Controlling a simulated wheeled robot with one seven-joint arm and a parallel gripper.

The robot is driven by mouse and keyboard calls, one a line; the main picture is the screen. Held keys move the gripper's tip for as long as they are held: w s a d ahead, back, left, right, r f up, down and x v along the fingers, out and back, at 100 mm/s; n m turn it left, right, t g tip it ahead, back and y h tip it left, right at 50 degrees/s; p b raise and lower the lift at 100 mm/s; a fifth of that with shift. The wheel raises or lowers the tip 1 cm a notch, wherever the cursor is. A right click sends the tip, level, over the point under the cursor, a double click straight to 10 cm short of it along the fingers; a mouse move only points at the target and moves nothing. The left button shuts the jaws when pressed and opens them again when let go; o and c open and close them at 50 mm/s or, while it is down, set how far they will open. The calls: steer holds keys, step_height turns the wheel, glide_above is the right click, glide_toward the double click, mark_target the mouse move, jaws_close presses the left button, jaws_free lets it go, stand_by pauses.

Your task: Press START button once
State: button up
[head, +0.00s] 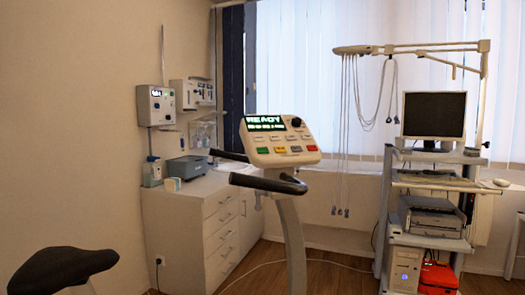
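The exercise bike's console (279,141) stands near the middle of the head view, tilted towards me on a pale column. Its dark display (264,125) reads READY in green, with a smaller line of text under it. A row of coloured buttons runs along the lower part of the panel, with a green button (263,151) at its left end. Smaller buttons sit above this row. The labels are too small to read, so I cannot tell which button is START. My gripper is not in view, and nothing covers the console face.
Black handlebars (268,183) stick out below the console, and a black saddle (63,267) is at lower left. A white cabinet (190,226) stands behind to the left. A cart (424,240) with a monitor (434,115) stands at right. A cable crosses the wooden floor.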

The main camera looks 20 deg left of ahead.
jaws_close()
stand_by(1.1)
